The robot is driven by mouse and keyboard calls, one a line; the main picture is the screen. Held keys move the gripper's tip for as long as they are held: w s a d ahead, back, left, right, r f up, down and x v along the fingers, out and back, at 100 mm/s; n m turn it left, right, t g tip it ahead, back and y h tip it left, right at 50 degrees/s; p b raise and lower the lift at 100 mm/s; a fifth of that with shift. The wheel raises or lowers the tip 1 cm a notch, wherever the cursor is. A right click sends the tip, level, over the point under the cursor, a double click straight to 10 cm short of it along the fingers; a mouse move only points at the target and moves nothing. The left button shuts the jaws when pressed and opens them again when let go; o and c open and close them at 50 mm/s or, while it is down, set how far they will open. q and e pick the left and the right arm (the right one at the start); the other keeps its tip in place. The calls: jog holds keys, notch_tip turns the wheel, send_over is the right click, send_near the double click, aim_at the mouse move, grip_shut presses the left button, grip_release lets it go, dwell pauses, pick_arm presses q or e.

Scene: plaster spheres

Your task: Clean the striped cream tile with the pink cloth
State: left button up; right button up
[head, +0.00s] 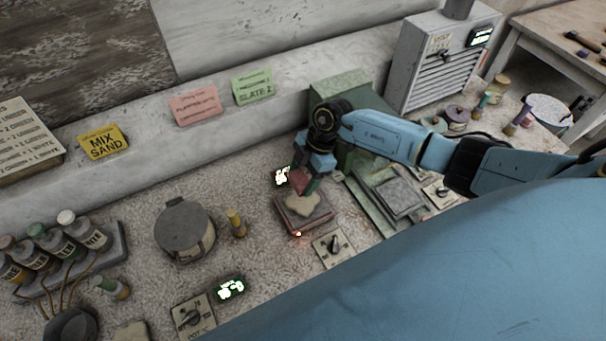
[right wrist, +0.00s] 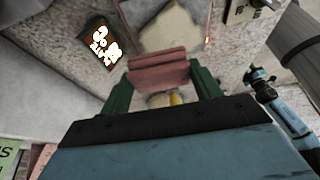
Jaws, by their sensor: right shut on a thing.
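My right gripper (head: 304,183) points down over the back part of a low square stand (head: 288,222) with a reddish edge. Its green fingers (right wrist: 158,88) are shut on the folded pink cloth (right wrist: 158,70), which also shows in the head view (head: 298,179). A cream, irregular tile (head: 303,206) lies on the stand, just in front of the cloth; it also shows in the right wrist view (right wrist: 174,30). Its stripes are too faint to make out. I cannot tell whether the cloth touches the tile.
A round grey pot (head: 184,229) and a small yellow-topped bottle (head: 236,222) stand to the left. A green box (head: 340,88) stands behind my gripper.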

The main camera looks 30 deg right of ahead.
notch_tip(320, 180, up, 3)
jog(key=p, duration=0.2)
jog(key=shift+f+p, duration=0.1)
jog(key=shift+p, duration=0.25)
jog(key=shift+r+b, duration=0.25)
jog(key=shift+b, duration=0.05)
jog(key=shift+r, duration=0.35)
